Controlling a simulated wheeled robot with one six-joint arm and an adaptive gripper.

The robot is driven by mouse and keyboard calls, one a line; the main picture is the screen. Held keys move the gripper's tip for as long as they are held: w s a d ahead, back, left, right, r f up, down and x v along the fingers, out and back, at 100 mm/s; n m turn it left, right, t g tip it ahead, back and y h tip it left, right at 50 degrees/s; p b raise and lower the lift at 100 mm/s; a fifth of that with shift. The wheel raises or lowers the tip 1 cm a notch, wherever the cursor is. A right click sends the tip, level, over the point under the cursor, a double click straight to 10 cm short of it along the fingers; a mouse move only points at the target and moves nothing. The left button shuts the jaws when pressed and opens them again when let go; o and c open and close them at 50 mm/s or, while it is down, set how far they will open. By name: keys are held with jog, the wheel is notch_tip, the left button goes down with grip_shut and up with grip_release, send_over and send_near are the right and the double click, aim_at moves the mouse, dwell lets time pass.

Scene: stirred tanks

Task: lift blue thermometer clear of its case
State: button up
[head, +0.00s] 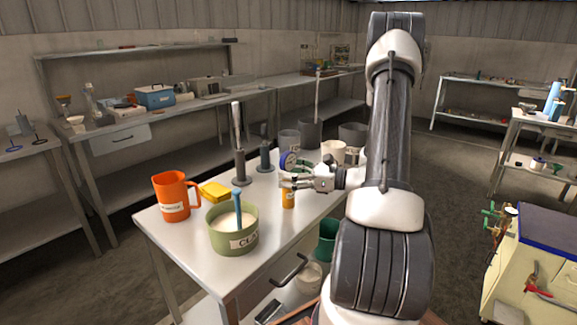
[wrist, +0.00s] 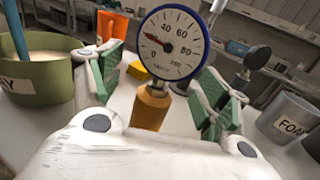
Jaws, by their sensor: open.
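The blue thermometer has a round white dial with a blue rim (wrist: 173,43); in the head view its dial (head: 287,160) stands above the table. Below the dial, an orange-brown cylindrical case (wrist: 150,106) stands upright; it also shows in the head view (head: 288,198). The thermometer's stem is hidden, apart from a short part near the case top. My gripper (wrist: 165,88) is open, with green-padded fingers on the left and right of the thermometer just above the case. I cannot tell whether either finger touches it. My gripper also shows in the head view (head: 292,183).
An olive pot (head: 232,240) with pale contents and a blue rod stands front left. An orange jug (head: 174,199) and a yellow block (head: 214,192) lie beyond it. Grey stands (head: 240,168) and several grey containers, one a grey pot (wrist: 288,118), crowd the back and right.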

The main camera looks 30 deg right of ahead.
jog(key=c, duration=1.1)
jog(key=shift+c, duration=0.2)
